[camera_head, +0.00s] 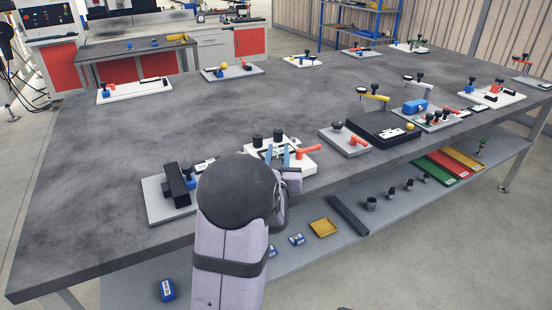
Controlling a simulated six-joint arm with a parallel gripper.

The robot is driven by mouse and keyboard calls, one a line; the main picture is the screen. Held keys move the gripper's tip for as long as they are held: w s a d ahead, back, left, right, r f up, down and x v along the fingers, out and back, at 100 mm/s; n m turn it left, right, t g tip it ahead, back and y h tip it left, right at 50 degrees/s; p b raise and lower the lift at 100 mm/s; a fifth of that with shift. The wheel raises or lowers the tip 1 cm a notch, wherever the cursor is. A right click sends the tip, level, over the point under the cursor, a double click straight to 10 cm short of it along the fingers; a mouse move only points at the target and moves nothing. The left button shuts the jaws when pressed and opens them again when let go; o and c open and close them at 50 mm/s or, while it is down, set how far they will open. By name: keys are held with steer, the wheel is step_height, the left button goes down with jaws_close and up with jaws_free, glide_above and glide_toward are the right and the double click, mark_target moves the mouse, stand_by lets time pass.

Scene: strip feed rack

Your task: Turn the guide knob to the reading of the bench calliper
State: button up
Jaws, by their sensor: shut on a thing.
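Left of my arm, a grey plate (157,206) carries a black block (177,186) and a small white display (204,164), perhaps the bench calliper. Its reading is too small to read.
Several other units line the bench (130,140). The bench's left middle is clear. A lower shelf (330,262) holds small parts and trays.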

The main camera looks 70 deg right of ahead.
steer(key=shift+s+m+g, duration=0.1)
steer(key=shift+m+g, duration=0.3)
steer(key=shift+g, duration=0.2)
steer(key=o, duration=1.1)
steer(key=shift+c, duration=0.2)
steer(key=shift+s+a+b, duration=0.2)
steer(key=shift+s+a, duration=0.05)
steer(key=shift+a, duration=0.95)
steer(key=shift+s+a+b, duration=0.2)
steer(key=shift+a, duration=1)
steer(key=shift+s+a+b, duration=0.2)
steer(key=shift+s+a, duration=0.05)
steer(key=shift+a, duration=0.95)
